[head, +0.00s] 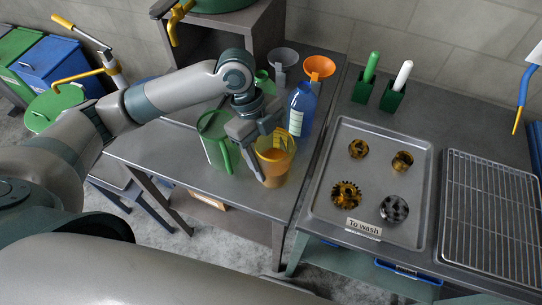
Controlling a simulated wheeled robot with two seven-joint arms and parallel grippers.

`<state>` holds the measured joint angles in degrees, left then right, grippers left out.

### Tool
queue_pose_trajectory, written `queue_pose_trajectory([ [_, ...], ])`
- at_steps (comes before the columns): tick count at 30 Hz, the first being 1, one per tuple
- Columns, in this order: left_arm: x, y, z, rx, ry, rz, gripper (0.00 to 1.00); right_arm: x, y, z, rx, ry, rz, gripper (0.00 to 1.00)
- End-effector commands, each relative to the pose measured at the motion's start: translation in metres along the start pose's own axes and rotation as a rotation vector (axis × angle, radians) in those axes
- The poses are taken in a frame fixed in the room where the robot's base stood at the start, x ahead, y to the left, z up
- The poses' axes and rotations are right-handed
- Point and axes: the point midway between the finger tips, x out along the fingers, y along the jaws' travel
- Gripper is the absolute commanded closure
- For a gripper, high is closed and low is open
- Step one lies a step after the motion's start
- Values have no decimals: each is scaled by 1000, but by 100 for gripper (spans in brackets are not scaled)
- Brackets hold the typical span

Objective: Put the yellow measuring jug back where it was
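The yellow measuring jug (277,160), a translucent orange-yellow vessel, is upright near the front right corner of the left grey table. My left gripper (263,153) comes down over its left side, with a finger along the jug's near left side and the other part behind its rim. The jug's handle is hidden, and I cannot tell if the fingers are closed on it. I also cannot tell if its base touches the table. My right gripper is out of view.
A green jug (213,143) stands just left of the yellow jug, and a blue bottle (301,110) stands behind it. Grey (284,58) and orange (319,67) funnels are at the back. Right, a tray (325,190) labelled "To wash" holds several gears, beside a wire rack (490,215).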

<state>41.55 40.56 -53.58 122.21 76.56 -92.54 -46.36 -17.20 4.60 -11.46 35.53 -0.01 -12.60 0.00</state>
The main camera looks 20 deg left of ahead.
Motion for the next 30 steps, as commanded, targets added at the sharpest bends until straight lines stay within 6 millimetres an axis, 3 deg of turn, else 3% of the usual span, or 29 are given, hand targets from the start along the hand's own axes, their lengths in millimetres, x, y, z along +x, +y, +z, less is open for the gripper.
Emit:
queue_pose_trajectory([
  [1,0,0,0,0,0,1,33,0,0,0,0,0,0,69],
  [3,0,0,0,0,0,1,21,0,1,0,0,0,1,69],
  [17,-6,0,0,0,-1,-1,21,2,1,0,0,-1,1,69],
  [23,-28,-1,1,1,-2,-3,21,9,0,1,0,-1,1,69],
  [30,-70,-1,1,0,-3,-4,21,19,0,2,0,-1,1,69],
])
